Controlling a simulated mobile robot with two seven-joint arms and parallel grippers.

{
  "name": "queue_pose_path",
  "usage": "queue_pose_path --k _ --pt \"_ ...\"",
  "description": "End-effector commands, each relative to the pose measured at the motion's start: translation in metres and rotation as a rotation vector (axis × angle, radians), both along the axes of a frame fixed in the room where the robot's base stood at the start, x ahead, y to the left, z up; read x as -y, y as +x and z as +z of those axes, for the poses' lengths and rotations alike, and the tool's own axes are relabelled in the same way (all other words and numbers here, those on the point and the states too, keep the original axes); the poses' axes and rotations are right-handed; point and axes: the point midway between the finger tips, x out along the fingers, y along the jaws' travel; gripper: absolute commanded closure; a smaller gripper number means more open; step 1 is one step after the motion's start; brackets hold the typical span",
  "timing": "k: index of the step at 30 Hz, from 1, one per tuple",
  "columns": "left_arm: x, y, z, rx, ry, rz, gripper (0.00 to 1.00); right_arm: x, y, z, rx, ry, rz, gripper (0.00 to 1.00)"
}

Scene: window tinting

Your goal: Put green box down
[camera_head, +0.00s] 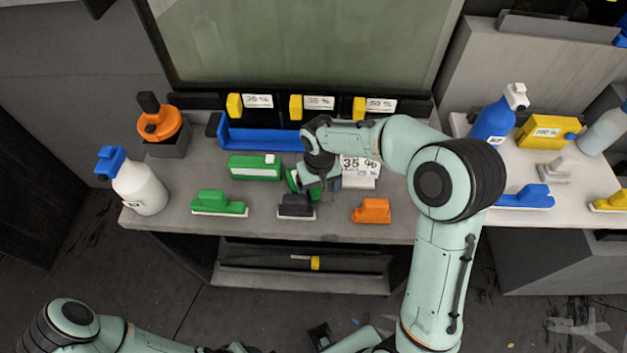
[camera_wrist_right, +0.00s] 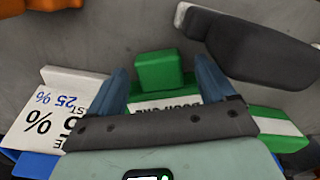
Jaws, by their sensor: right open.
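A green box with a raised green block (camera_wrist_right: 158,70) and a white printed label is between the fingers of my right gripper (camera_wrist_right: 160,78) in the right wrist view. The fingers are open, one on each side of it. In the head view my right gripper (camera_head: 318,180) is low over the middle of the workbench, and only a bit of this green box (camera_head: 291,180) shows beside it. It looks to be at bench level, but contact with the bench is hidden. Another green box (camera_head: 254,167) lies just left of it. My left gripper is not in view.
The grey workbench (camera_head: 330,228) holds a green tool (camera_head: 219,203), a black tool (camera_head: 296,206) and an orange tool (camera_head: 371,210) along its front. A 35 % card (camera_head: 359,170) is right of my gripper. A blue tray (camera_head: 262,139) is behind. A white bottle (camera_head: 142,189) stands left.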

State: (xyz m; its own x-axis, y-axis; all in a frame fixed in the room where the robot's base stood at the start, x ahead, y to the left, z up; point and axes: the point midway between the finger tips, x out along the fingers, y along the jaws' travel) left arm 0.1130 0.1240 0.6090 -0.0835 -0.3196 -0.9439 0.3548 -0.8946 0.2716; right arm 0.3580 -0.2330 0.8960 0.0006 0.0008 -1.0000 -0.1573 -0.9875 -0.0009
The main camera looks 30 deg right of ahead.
Motion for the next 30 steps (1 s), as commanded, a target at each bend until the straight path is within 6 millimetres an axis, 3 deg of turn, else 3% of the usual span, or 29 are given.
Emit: queue_pose_path --k 1,2,7,9,20,26,30 --pt "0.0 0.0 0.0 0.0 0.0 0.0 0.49 0.0 0.0 0.0 0.0 0.0 0.0 0.17" --pt "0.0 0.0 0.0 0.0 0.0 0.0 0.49 0.0 0.0 0.0 0.0 0.0 0.0 0.24" --pt "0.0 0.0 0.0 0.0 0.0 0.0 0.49 0.0 0.0 0.001 0.0 0.0 0.0 0.79" --pt "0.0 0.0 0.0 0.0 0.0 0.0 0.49 0.0 0.0 0.001 0.001 0.0 0.0 0.84" --pt "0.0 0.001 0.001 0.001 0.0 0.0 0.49 0.0 0.001 0.008 0.004 0.0 0.001 0.84" --pt "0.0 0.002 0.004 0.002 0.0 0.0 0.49 0.0 0.001 0.035 0.006 0.0 0.001 0.84" --pt "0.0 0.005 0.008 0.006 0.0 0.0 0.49 0.0 0.002 0.064 0.008 0.001 0.0 0.84"
